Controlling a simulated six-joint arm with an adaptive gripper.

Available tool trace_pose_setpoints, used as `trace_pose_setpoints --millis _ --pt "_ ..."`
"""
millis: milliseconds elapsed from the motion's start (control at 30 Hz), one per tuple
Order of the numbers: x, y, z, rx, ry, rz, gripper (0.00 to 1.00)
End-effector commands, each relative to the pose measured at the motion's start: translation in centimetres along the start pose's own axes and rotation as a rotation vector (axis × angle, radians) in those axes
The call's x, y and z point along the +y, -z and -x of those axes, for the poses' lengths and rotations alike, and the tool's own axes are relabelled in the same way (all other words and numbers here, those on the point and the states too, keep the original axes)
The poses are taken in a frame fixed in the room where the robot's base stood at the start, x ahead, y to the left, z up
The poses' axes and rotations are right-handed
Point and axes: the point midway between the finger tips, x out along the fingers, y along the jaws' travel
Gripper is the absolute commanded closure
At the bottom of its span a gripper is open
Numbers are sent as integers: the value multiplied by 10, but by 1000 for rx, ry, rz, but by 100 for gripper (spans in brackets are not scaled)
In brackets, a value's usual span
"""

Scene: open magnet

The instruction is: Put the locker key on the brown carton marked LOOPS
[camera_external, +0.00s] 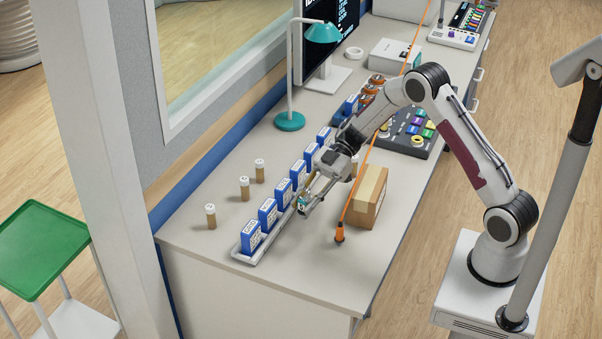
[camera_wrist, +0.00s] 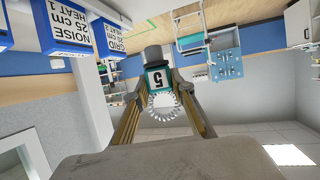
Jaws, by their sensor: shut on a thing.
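My gripper (camera_external: 307,207) is shut on the locker key, just left of the carton in the outside view. The locker key (camera_wrist: 157,79) shows in the wrist view as a teal tag with a "5", a grey end and a pale coiled ring, between my two fingers (camera_wrist: 160,92). In the outside view only a small teal bit of the key (camera_external: 303,202) shows at the fingertips. The brown carton (camera_external: 364,201) stands on the desk right of my gripper. Its marking is not readable here, and my arm passes behind and above it.
A tray (camera_external: 246,258) with a row of blue boxes stands close left of my gripper. Several brown bottles (camera_external: 244,188) stand further left. The desk's front right is clear.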

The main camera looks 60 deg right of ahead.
Motion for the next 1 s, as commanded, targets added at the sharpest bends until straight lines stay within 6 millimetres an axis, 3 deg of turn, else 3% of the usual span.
trace_pose_setpoints --millis 100,467,1000 --pt "7 -2 34 0 -57 -22 92" --pt "9 -8 131 0 -216 -89 92" --pt "-28 -14 257 0 -455 -188 92"
